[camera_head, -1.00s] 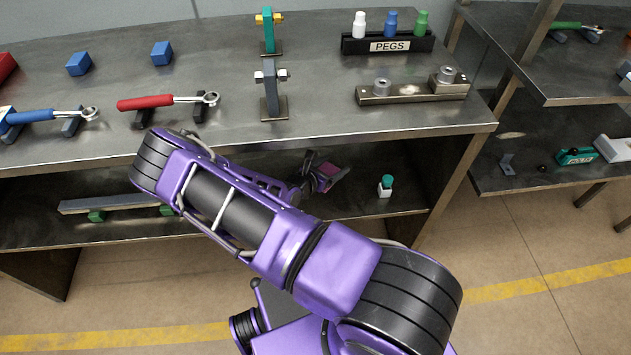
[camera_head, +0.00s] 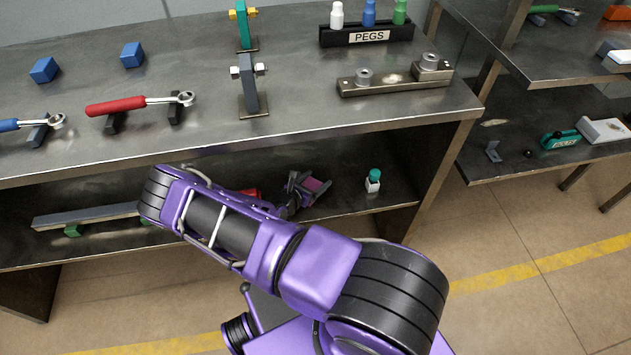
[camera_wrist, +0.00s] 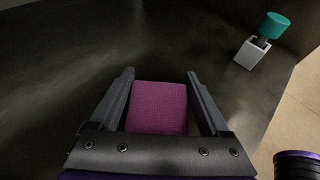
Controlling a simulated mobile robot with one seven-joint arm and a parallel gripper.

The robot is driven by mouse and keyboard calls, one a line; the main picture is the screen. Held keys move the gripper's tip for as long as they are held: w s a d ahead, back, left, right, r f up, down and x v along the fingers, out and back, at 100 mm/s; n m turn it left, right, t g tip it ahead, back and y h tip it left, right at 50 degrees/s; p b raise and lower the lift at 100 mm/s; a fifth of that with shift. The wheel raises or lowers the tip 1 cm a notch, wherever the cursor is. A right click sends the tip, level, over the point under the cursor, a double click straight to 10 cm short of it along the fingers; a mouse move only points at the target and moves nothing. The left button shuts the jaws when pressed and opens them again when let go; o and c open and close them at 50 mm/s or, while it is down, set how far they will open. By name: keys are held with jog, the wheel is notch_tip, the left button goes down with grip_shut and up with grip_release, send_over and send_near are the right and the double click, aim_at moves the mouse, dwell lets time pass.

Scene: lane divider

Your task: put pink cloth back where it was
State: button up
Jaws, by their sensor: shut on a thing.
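I cannot tell whether the cloth touches the shelf surface.
A long grey bar (camera_head: 85,216) lies left. Something red (camera_head: 251,193) is partly hidden behind my arm. The shelf around the cloth looks clear.

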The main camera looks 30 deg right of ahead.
jog(key=shift+f, duration=0.15)
jog(key=o, duration=1.2)
jog(key=shift+a+r, duration=0.3)
jog(key=shift+r, duration=0.1)
jog(key=p+v, duration=0.1)
jog(key=v, duration=1)
jog(key=shift+s+a+p, duration=0.15)
jog(key=shift+s+p, duration=0.05)
jog(key=shift+p, duration=0.15)
